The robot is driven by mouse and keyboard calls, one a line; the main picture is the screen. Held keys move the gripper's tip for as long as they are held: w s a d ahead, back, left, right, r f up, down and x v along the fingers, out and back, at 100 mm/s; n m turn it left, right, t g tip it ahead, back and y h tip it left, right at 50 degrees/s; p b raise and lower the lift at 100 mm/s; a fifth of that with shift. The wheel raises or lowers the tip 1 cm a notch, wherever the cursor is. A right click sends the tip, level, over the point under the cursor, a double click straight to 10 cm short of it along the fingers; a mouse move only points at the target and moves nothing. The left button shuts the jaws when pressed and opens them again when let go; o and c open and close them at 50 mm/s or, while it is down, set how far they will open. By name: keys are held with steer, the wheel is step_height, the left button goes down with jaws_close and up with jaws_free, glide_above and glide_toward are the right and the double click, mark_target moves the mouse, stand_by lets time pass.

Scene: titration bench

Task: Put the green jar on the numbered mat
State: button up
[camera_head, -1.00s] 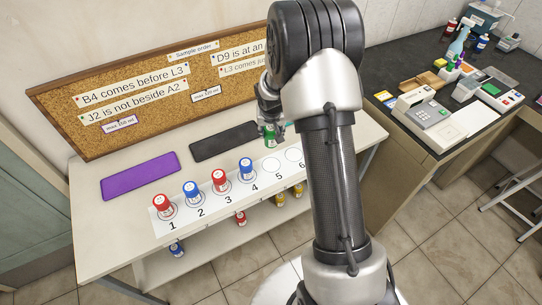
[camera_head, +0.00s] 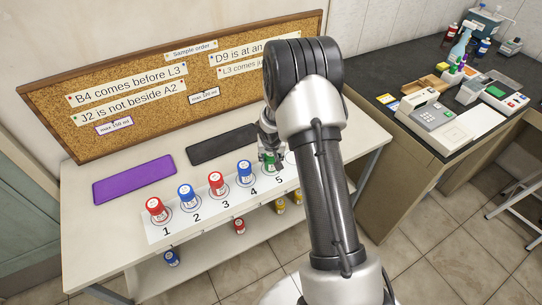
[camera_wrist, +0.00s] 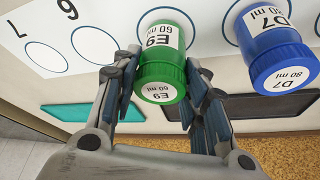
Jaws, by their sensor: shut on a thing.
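The green jar (camera_head: 270,163), labelled E9 60 ml, is upright at circle 5 of the white numbered mat (camera_head: 190,232). My gripper (camera_head: 268,150) is shut on it, with one finger on each side. In the wrist view the green jar (camera_wrist: 162,75) is between the fingers (camera_wrist: 162,82), with part of its printed circle showing around its base. It is on the mat or just above it; I cannot tell which. A blue jar (camera_wrist: 275,50), labelled D7 80 ml, stands beside it on circle 4. Circles 6 and 7 look empty in the wrist view.
Red and blue jars stand on circles 1 to 3. A purple pad (camera_head: 134,180) and a black pad (camera_head: 222,145) lie behind the mat, and a teal pad (camera_wrist: 78,111) shows in the wrist view. A corkboard (camera_head: 180,85) with notes stands at the back. Several jars are on the lower shelf.

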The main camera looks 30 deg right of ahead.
steer(key=shift+f, duration=0.2)
steer(key=o, duration=1.1)
steer(key=shift+c, duration=0.2)
steer(key=shift+r, duration=0.1)
